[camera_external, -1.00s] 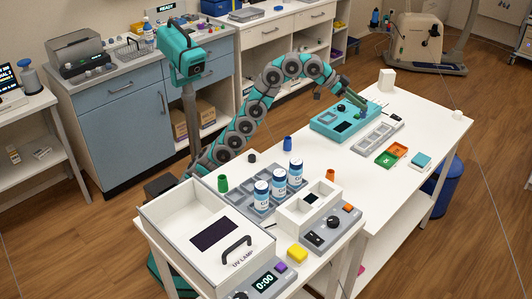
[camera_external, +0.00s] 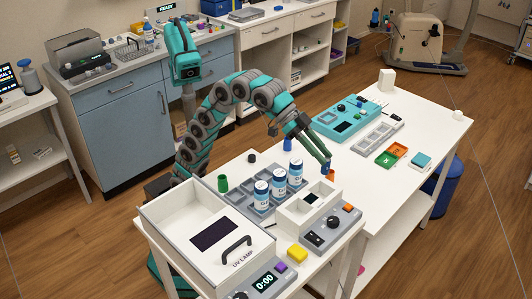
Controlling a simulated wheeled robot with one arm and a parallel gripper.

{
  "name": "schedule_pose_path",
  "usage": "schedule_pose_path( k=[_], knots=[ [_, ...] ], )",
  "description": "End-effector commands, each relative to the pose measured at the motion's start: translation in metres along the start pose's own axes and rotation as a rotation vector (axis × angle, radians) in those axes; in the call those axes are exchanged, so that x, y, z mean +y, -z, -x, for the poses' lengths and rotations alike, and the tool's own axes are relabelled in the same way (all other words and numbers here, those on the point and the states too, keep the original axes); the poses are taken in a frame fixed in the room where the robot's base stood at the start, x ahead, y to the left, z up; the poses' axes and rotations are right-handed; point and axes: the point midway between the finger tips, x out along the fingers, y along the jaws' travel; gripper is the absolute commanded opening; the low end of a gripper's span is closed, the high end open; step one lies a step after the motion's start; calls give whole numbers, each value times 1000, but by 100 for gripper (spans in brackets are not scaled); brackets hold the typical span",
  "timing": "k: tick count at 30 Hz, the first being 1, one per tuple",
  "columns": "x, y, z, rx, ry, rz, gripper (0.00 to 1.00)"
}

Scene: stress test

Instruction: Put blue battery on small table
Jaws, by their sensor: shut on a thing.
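Whether the piece touches the orange cylinder or a surface, I cannot tell. Another blue cylinder (camera_external: 287,144) stands upright near the long table's left end. The teal device (camera_external: 346,118) lies on the long table (camera_external: 350,205).
The long table's near right part is clear.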

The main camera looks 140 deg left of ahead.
Motion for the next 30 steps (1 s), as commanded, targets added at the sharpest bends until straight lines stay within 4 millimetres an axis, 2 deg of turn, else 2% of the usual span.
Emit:
schedule_pose_path(
  k=[1, 6, 11, 18, 21, 24, 30],
  knots=[
    [26, -4, 7, -1, -22, -17, 0],
    [105, -23, 30, -8, -84, -68, 0],
    [174, -49, 59, -10, -138, -115, 0],
    [261, -106, 115, -11, -211, -181, 0],
    [289, -132, 141, -3, -238, -205, 0],
    [307, -156, 164, 1, -258, -220, 0],
    [324, -187, 190, 8, -281, -237, 0]
  ],
)
